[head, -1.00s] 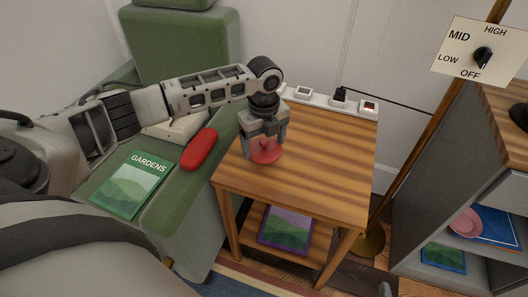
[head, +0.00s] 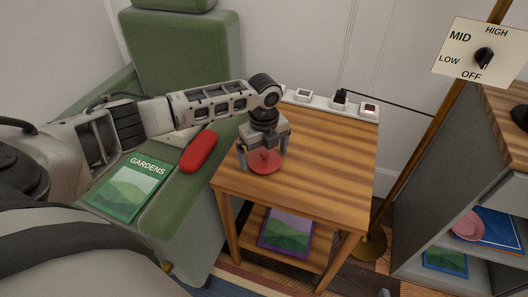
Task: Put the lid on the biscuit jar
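A round, translucent red lid (head: 264,163) with a small knob is over the near left part of the wooden side table (head: 325,170). My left gripper (head: 264,160) points down over it, one finger at each side of its rim, and appears shut on it. I cannot tell whether the lid touches the tabletop or is just above it. I see no biscuit jar; none shows under the lid or elsewhere on the table. My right gripper is not in view.
A power strip (head: 322,101) runs along the table's back edge. A green armchair (head: 185,55) on the left bears a red case (head: 198,152) and a GARDENS book (head: 128,188). A lamp pole (head: 418,145) and grey shelf (head: 425,215) stand right. The table's right side is clear.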

